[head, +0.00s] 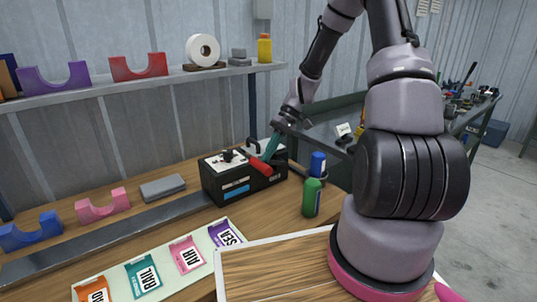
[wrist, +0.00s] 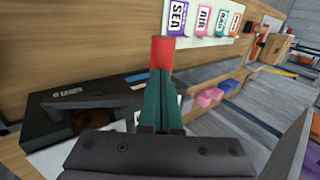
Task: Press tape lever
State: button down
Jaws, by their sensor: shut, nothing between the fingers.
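The tape machine (head: 240,185) is a black box on the wooden bench in the head view, and its dark body (wrist: 65,105) fills the left of the wrist view. Its red-ended lever (head: 258,166) slants across the top right of the box. My gripper (head: 267,156) has teal fingers, shut together and empty, pointing down at the lever. In the wrist view the red lever end (wrist: 162,53) shows just beyond the tips of my gripper (wrist: 160,80). I cannot tell whether the tips touch it.
A green bottle (head: 312,198) and a blue-capped bottle (head: 318,162) stand close right of the box. A mat with label cards (head: 187,254) lies in front. Coloured cradles (head: 103,206) and a grey block (head: 162,187) sit left. A shelf (head: 120,86) runs behind.

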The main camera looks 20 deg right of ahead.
aim_at(262, 162)
jog(key=shift+a+f, duration=0.1)
dwell(0.3)
jog(key=shift+s+a+f+t+h, duration=0.3)
jog(key=shift+a+f+h, duration=0.3)
jog(key=shift+f, duration=0.05)
jog(key=f+h, duration=0.1)
jog(key=a+f, duration=0.1)
jog(key=f+t+h, duration=0.1)
jog(key=shift+s+a+f+h, duration=0.25)
jog(key=shift+s+a+h, duration=0.05)
jog(key=shift+s+a, duration=0.05)
jog(key=shift+s+a+f+t+h, duration=0.15)
jog(key=shift+f+h, duration=0.2)
jog(key=shift+f, duration=0.75)
jog(key=shift+w+a+f+t+h, duration=0.1)
jog(key=shift+f+h, duration=0.2)
jog(key=shift+f, duration=0.75)
jog(key=shift+s+a+f+t+h, duration=0.15)
jog(key=shift+f+h, duration=0.2)
jog(key=shift+f, duration=0.75)
jog(key=shift+d+f, duration=0.1)
jog(key=shift+f, duration=0.15)
jog(key=shift+s+f, duration=0.1)
jog(key=shift+s, duration=0.05)
